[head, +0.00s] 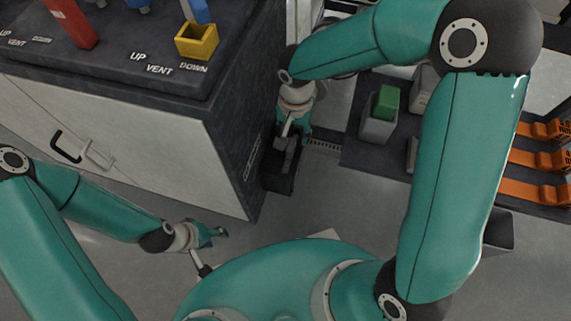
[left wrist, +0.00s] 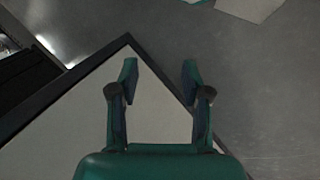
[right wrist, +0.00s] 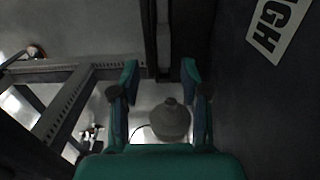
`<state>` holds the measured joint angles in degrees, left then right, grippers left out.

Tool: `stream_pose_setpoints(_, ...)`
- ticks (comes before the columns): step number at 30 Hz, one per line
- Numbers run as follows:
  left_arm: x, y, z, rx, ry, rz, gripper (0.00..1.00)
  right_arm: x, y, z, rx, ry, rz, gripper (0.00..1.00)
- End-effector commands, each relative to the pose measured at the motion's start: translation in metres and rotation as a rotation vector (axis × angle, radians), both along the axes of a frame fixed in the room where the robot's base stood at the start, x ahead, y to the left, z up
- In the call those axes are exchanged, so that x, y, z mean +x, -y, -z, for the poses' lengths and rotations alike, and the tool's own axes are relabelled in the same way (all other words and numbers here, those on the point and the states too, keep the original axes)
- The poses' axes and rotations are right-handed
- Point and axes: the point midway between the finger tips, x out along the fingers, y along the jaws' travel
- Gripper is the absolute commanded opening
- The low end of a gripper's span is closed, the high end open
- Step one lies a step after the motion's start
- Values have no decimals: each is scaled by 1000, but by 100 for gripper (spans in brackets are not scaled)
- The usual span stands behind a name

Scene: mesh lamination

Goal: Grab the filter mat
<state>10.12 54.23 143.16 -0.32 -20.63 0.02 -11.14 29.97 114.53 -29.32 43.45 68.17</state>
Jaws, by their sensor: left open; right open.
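I cannot pick out the filter mat with certainty in any view. My left gripper (head: 217,233) is at the lower left in the head view, over the floor in front of the white cabinet. In the left wrist view its fingers (left wrist: 160,75) are apart with nothing between them. My right gripper (head: 291,138) reaches down beside the cabinet's right side, above a dark narrow object (head: 282,170). In the right wrist view its fingers (right wrist: 160,75) are apart. A rounded grey object (right wrist: 170,120) shows between them, and I cannot tell how far below it is.
The white cabinet (head: 120,145) has a dark top with a yellow block (head: 197,40) and a red block (head: 75,25). A green block (head: 387,102) and orange holders (head: 540,160) are at the right. A pale sheet (left wrist: 250,8) lies on the floor. Floor (head: 310,205) between is open.

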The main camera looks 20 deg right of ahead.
Motion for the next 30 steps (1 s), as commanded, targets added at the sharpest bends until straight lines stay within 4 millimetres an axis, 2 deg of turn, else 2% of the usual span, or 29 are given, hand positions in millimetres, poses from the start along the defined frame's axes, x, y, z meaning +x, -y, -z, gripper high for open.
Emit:
stream_pose_setpoints(5,0,0,6,0,0,0,48,0,-2,12,0,-2,0,46)
stream_pose_setpoints(13,0,0,20,0,0,0,48,2,-6,49,0,-2,0,46)
stream_pose_setpoints(22,0,0,20,0,0,0,48,2,-6,53,1,0,-1,46)
stream_pose_setpoints(30,0,0,20,0,0,0,48,2,-6,53,1,0,-2,1)
